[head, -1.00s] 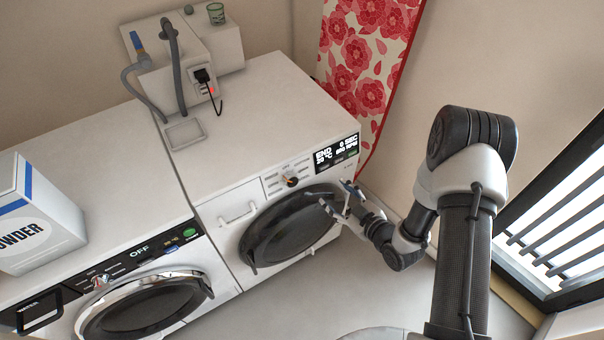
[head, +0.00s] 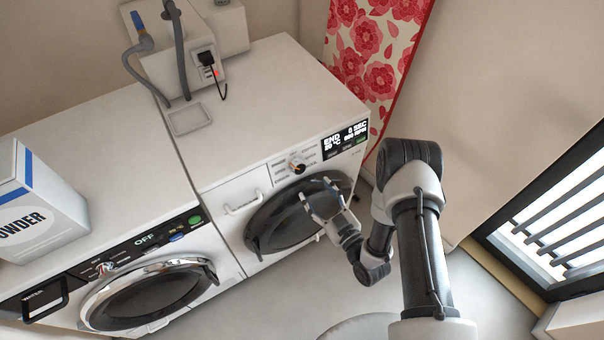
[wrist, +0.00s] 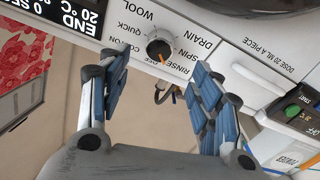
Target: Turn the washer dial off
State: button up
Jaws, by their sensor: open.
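The washer (head: 225,120) is the right-hand white machine, with END on its lit display (head: 345,140). Its round dial (head: 297,166) is on the front panel, left of the display. In the wrist view the dial (wrist: 160,46) is dark with a light rim, ringed by labels such as WOOL, DRAIN and SPIN. An orange mark on it points down in the picture; the exact setting is hard to tell. My gripper (head: 316,188) is open and empty, in front of the dark door, just below the dial. In the wrist view the dial shows beyond the gap between my fingers (wrist: 158,72), apparently untouched.
The left machine (head: 110,275) shows OFF and carries a powder box (head: 45,215). A drawer handle (head: 243,203) sticks out left of the dial. A pipe box with a black plug (head: 206,60) stands behind. A red floral cloth (head: 380,60) hangs behind the washer's right side.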

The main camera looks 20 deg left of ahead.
aim_at(300, 170)
jog(key=b+x, duration=0.2)
jog(key=x, duration=0.7)
jog(key=shift+w+a, duration=0.1)
jog(key=shift+c, duration=0.3)
jog(key=c, duration=1)
jog(key=shift+m, duration=0.5)
jog(key=m+t+h, duration=0.1)
jog(key=m, duration=0.3)
jog(key=shift+a, duration=0.1)
jog(key=shift+r+m+h+p, duration=0.1)
jog(key=shift+m+h+p, duration=0.5)
jog(key=shift+m, duration=2)
